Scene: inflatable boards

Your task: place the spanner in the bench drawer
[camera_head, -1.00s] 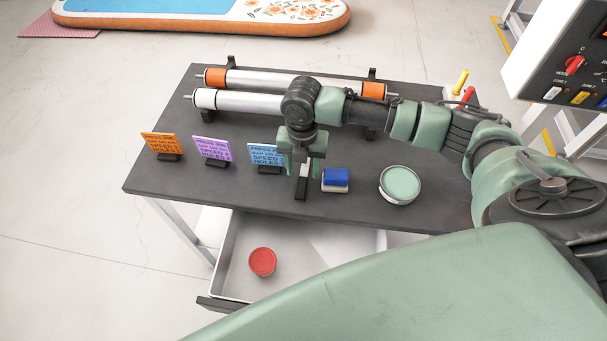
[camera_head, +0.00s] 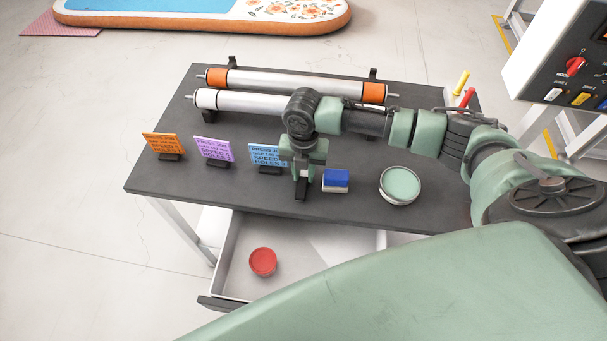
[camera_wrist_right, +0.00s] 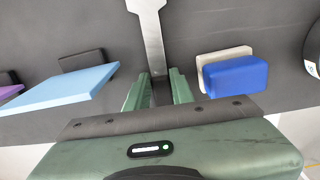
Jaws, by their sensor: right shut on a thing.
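The spanner is a flat grey metal tool lying on the dark bench top; in the right wrist view its wide head (camera_wrist_right: 148,8) lies ahead of the fingers and its shaft runs back between them. My right gripper (camera_head: 302,178) points down at the bench between the light blue sign and the blue block. It is shut on the spanner, and its fingers also show in the right wrist view (camera_wrist_right: 158,88). In the head view the gripper hides most of the spanner. The bench drawer (camera_head: 300,280) is pulled open below the bench's front edge. My left gripper is out of view.
A red tin (camera_head: 262,261) sits in the drawer. On the bench (camera_head: 165,186) stand orange, purple and light blue (camera_head: 264,155) signs, a blue-and-white block (camera_head: 336,180) and a green-topped tin (camera_head: 400,185). Two rollers (camera_head: 240,100) lie at the back. A control box (camera_head: 565,60) is at right.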

